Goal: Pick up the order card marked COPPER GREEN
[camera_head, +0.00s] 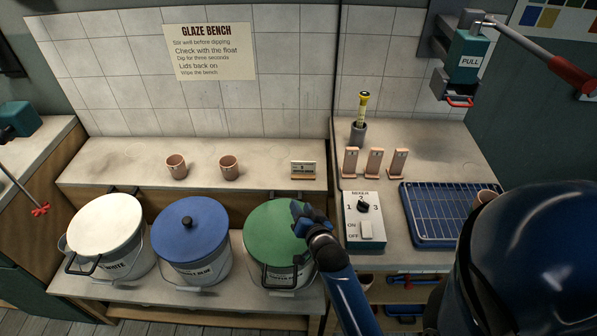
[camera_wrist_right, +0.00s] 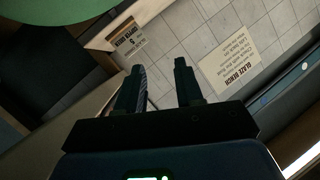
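The order card (camera_head: 303,169) stands in a small holder on the back ledge, behind the green-lidded bucket. It also shows in the right wrist view (camera_wrist_right: 127,38), upside down, where its lettering appears to read COPPER GREEN. My right gripper (camera_head: 302,212) is above the green lid, in front of and below the card in the head view. In the right wrist view its two fingers (camera_wrist_right: 160,72) are apart with nothing between them, and the card lies beyond the left finger. My left gripper is in neither view.
White, blue (camera_head: 192,228) and green-lidded (camera_head: 277,230) buckets stand below the ledge. Two clay cups (camera_head: 229,168) stand left of the card.

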